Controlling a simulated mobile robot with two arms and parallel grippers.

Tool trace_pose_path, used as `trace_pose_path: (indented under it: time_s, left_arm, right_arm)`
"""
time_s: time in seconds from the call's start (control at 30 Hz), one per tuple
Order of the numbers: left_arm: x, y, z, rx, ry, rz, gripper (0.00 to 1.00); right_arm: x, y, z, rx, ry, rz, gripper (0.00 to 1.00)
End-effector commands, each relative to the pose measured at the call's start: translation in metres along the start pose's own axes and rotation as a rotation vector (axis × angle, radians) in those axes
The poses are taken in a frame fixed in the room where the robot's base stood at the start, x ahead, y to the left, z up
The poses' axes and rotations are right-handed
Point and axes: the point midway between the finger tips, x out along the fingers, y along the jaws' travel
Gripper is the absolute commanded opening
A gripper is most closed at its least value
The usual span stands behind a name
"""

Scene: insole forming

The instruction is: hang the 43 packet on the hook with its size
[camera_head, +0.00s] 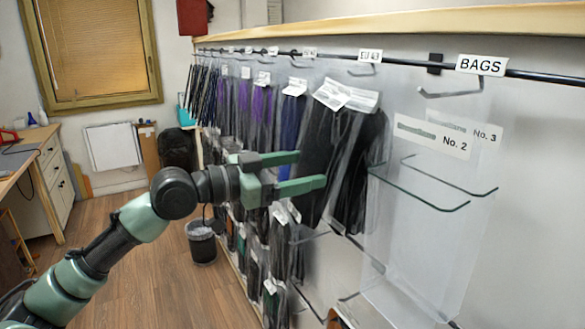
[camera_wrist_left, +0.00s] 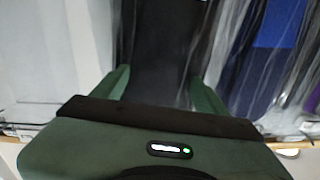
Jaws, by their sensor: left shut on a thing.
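A black packet (camera_head: 317,135) in clear film, with a white header card, is between the fingers of my left gripper (camera_head: 312,170). The gripper is shut on it, coming from the left. In the left wrist view the dark packet (camera_wrist_left: 160,45) stands between the two green fingers (camera_wrist_left: 162,85). The printing on its card is too small to read. The EU 43 label (camera_head: 369,56) is on the black rail, up and right of the gripper. A hook (camera_head: 362,71) shows just below that label. Another black packet (camera_head: 362,170) hangs close behind. My right gripper is not in view.
Packets in black, purple and blue (camera_head: 290,115) hang along the rail to the left, with more rows below. To the right are a BAGS label (camera_head: 482,65), clear panels and bare wire hooks (camera_head: 435,190). A bin (camera_head: 202,245) stands on the floor.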

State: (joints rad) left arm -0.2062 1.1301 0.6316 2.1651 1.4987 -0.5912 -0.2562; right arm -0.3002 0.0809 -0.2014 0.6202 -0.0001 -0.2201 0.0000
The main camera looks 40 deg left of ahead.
Motion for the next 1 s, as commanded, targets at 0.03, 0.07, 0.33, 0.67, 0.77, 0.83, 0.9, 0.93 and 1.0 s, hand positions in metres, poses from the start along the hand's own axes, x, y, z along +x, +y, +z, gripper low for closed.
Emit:
trace_pose_path:
  time_s: [0.03,0.07,0.33,0.67,0.77,0.83,0.9,0.93,1.0]
  left_arm:
    - [0.003,0.000,-0.002,0.002,0.001,0.000,0.30]
    - [0.004,0.000,-0.002,0.001,0.001,0.000,0.30]
    - [0.018,-0.001,-0.002,0.001,0.001,0.000,0.30]
    - [0.030,0.000,0.005,0.001,0.002,-0.002,0.30]
    - [0.033,0.000,0.007,-0.001,0.002,-0.001,0.30]
    - [0.033,0.000,0.008,0.000,0.002,-0.001,0.30]
    - [0.034,0.000,0.009,0.000,0.002,-0.001,0.30]
    - [0.034,0.000,0.009,0.000,0.002,-0.001,0.30]
    - [0.034,0.000,0.009,0.000,0.002,-0.001,0.30]
  right_arm:
    - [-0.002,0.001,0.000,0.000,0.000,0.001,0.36]
    - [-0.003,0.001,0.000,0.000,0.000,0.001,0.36]
    - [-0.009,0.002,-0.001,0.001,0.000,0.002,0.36]
    - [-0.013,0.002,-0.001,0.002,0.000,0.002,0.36]
    - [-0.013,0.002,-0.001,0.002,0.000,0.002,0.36]
    - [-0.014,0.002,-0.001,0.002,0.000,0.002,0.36]
    - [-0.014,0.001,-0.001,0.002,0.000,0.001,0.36]
    - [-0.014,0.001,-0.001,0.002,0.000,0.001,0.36]
    - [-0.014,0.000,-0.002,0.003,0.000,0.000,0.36]
